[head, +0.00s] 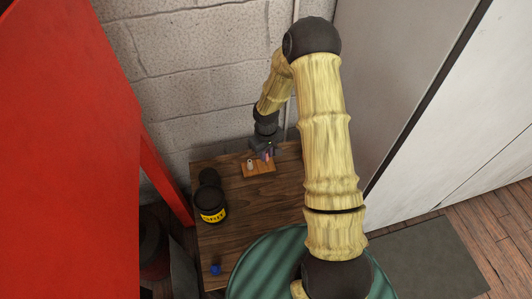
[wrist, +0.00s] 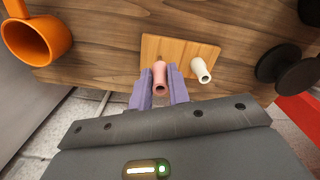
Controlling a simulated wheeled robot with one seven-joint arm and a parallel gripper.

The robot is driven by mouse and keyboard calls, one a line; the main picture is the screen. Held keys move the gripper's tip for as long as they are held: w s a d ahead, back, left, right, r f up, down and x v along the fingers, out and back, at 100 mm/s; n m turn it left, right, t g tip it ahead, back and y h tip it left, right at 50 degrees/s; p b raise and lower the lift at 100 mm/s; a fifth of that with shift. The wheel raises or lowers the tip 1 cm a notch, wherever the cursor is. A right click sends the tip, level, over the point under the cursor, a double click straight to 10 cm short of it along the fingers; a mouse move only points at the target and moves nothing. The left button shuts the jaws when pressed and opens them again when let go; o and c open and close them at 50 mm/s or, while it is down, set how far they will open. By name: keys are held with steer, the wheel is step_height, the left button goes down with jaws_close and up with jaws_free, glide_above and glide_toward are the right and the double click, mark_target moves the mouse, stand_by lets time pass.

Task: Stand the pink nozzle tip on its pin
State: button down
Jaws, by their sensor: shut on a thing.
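The pink nozzle tip (wrist: 160,80) is between the two purple fingers of my gripper (wrist: 160,88) in the wrist view, which are shut on it. It shows as a small pink spot in the head view (head: 267,157), under my gripper (head: 266,153). The wooden pin board (wrist: 178,47) lies beyond the fingertips, and the tip overlaps its near edge in the picture. I cannot tell whether the tip touches the board. A white nozzle tip (wrist: 201,71) stands on the board beside the held one, apart from my fingers.
An orange mug (wrist: 38,42) is at the left in the wrist view. A black jar with a yellow label (head: 211,212) and a small blue thing (head: 215,269) stand on the wooden table (head: 245,215). The block wall (head: 205,90) is close behind. The table's middle is clear.

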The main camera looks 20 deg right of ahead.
mark_target(259, 167)
steer(key=shift+f+p, duration=0.4)
steer(key=shift+f, duration=1)
stand_by(6.6)
